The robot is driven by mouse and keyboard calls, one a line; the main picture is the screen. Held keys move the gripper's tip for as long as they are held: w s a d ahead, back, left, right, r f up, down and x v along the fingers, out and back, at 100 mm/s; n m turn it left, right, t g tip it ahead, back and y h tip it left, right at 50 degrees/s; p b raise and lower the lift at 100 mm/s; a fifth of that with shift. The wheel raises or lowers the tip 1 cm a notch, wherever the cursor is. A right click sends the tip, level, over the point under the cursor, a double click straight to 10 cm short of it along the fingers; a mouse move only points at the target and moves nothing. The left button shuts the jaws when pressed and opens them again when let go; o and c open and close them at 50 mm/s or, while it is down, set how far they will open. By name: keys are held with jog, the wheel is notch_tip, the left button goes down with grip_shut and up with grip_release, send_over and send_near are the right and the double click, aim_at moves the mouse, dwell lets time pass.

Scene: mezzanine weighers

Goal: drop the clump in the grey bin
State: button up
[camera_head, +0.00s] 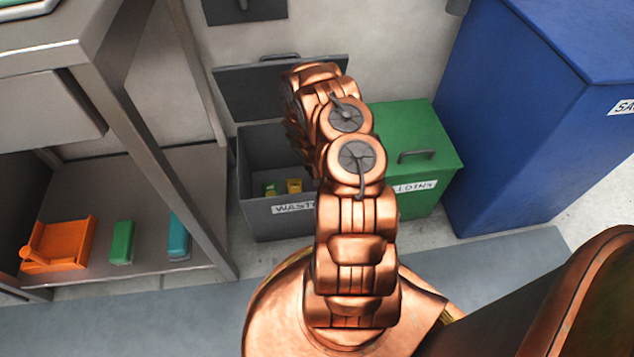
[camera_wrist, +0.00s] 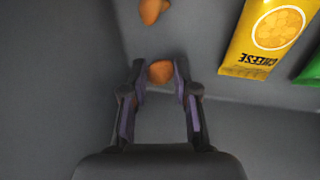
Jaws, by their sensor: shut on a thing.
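The grey bin (camera_head: 284,228), labelled "WASTE", stands open on the floor with its lid (camera_head: 250,90) raised behind it. My arm covers its right part in the head view, and my gripper is hidden there. In the wrist view my gripper (camera_wrist: 159,75) points down into the grey bin (camera_wrist: 50,80), and its two fingers are shut on a small orange-brown clump (camera_wrist: 160,72). The clump is between the fingertips. Its height above the bin floor is hard to tell. A second orange-brown piece (camera_wrist: 152,10) lies beyond the fingertips, apart from the held one.
A yellow cheese packet (camera_wrist: 265,40) and a green packet (camera_wrist: 312,70) lie in the grey bin. A closed green bin (camera_head: 432,150) stands to its right, then a large blue bin (camera_head: 530,130). A metal table (camera_head: 150,130) with a lower shelf is at left.

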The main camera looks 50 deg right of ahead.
jog(key=shift+a+b+x, duration=0.2)
jog(key=shift+b+x, duration=0.15)
jog(key=shift+x, duration=0.6)
jog(key=shift+a+b+x, duration=0.25)
jog(key=shift+b+x, duration=0.05)
jog(key=shift+x, duration=0.7)
jog(key=shift+w+f+b, duration=0.1)
jog(key=shift+f+b, duration=0.45)
jog(key=shift+b, duration=0.2)
jog(key=shift+c, duration=0.3)
jog(key=o, duration=0.8)
